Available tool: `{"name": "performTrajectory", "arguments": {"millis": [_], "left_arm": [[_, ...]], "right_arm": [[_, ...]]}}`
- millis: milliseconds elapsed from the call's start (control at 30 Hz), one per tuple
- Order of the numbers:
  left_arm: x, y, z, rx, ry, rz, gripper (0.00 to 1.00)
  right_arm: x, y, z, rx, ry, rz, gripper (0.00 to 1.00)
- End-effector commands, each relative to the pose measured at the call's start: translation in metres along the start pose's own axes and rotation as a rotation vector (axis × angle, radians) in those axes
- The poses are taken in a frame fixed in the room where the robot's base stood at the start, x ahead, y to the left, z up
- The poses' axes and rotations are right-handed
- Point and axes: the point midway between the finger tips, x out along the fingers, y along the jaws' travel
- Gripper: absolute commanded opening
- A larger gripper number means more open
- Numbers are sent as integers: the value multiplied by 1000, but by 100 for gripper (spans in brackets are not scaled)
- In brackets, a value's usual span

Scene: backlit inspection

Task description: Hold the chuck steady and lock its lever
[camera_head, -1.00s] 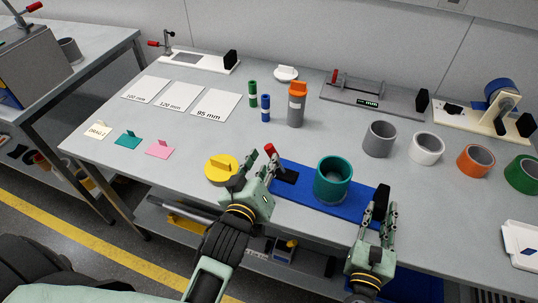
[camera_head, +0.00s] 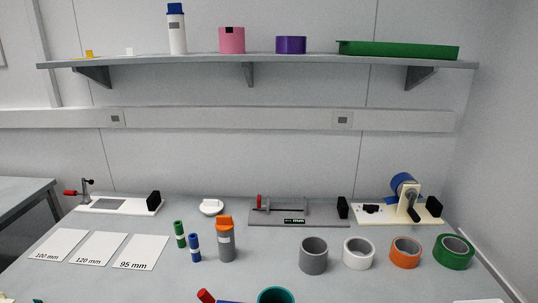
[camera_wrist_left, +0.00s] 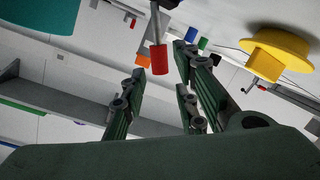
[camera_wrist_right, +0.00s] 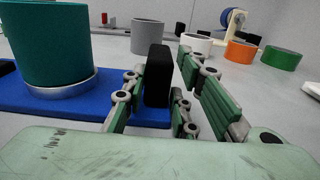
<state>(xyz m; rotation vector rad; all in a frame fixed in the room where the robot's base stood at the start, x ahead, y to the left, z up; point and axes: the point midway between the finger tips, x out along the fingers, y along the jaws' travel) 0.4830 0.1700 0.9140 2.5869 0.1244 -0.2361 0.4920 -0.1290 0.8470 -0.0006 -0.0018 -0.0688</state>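The chuck's blue base (camera_wrist_right: 110,109) carries a teal ring (camera_wrist_right: 45,45) on a silver collar in the right wrist view. The teal ring (camera_head: 276,296) and red lever handle (camera_head: 205,296) only peek in at the bottom of the head view. In the left wrist view, my left gripper (camera_wrist_left: 158,66) is open, and the red handle (camera_wrist_left: 159,59) lies ahead, between its fingertips, apart from them. In the right wrist view, my right gripper (camera_wrist_right: 160,66) has fingers on either side of the base's black end block (camera_wrist_right: 158,76); whether they press on it is unclear. Neither gripper shows in the head view.
A yellow flanged part (camera_wrist_left: 275,52) is beside the left gripper. Grey (camera_head: 313,255), white (camera_head: 358,253), orange (camera_head: 405,252) and green (camera_head: 454,252) rings stand on the table. An orange-topped cylinder (camera_head: 226,242) stands behind the chuck. A shelf (camera_head: 290,64) hangs above.

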Motion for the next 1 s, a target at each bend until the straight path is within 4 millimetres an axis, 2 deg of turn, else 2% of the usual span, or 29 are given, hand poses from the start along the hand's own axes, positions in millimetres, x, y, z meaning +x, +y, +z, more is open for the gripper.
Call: {"name": "performTrajectory", "arguments": {"millis": [33,267,633,767,1000], "left_arm": [[0,0,0,0,0,0,28],[0,0,0,0,0,0,28],[0,0,0,0,0,0,28],[0,0,0,0,0,0,28],[0,0,0,0,0,0,28]], "right_arm": [[-2,1,-6,5,13,3,29],[-1,0,-3,2,6,1,48],[-6,0,-1,0,2,0,48],[-26,0,-2,0,5,3,48],[-78,0,-2,0,7,3,48]]}}
